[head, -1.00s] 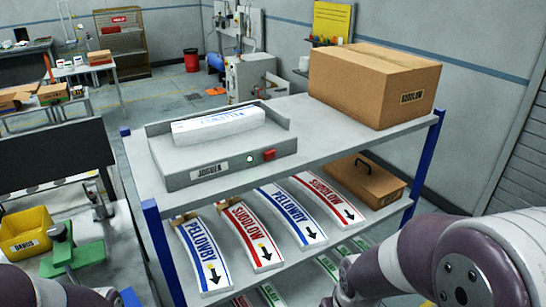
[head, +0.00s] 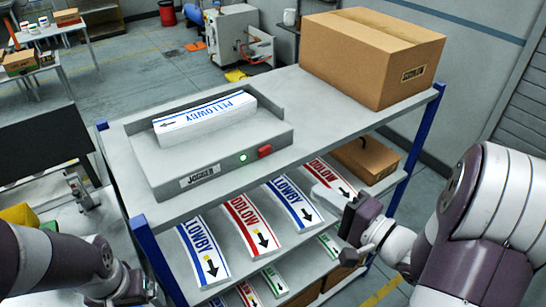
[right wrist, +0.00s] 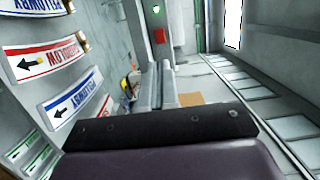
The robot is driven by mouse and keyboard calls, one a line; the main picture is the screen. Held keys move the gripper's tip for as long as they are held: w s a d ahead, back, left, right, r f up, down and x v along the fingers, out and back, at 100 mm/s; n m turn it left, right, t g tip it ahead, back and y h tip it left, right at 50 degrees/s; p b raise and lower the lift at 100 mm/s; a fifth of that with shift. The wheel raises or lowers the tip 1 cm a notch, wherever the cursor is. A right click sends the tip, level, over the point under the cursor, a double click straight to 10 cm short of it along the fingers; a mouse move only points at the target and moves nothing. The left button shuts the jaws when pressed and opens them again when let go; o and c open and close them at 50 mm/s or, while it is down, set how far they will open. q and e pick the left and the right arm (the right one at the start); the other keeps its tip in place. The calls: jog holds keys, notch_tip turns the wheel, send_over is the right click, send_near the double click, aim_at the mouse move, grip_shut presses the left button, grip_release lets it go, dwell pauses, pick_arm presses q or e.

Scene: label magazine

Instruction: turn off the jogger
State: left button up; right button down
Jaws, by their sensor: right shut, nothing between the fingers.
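The jogger (head: 222,166) is a grey open tray on the top shelf, with a name plate, a lit green lamp (head: 242,157) and a red switch (head: 265,151) on its front. A stack of PELLOWBY labels (head: 205,118) lies in it. My right gripper (head: 322,195) is shut and empty, right of and below the switch, apart from it. In the right wrist view its fingers (right wrist: 155,84) point towards the red switch (right wrist: 161,36), with the green lamp (right wrist: 156,8) above. My left gripper (head: 142,290) is low at the left edge of the rack, its fingers unclear.
A large cardboard box (head: 370,55) stands on the top shelf at the right. PELLOWBY and red-lettered label stacks (head: 245,225) lie on the sloping shelf below, beside a brown case (head: 365,160). A blue post (head: 415,140) bounds the rack's right side.

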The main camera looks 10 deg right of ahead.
jog(key=shift+w, duration=0.15)
jog(key=p, duration=0.4)
send_near(263, 155)
jog(key=x, duration=0.6)
jog(key=shift+r, duration=0.2)
jog(key=shift+w+a+f, duration=0.1)
jog(key=shift+w+a, duration=0.05)
jog(key=shift+w, duration=0.3)
jog(key=shift+a, duration=0.1)
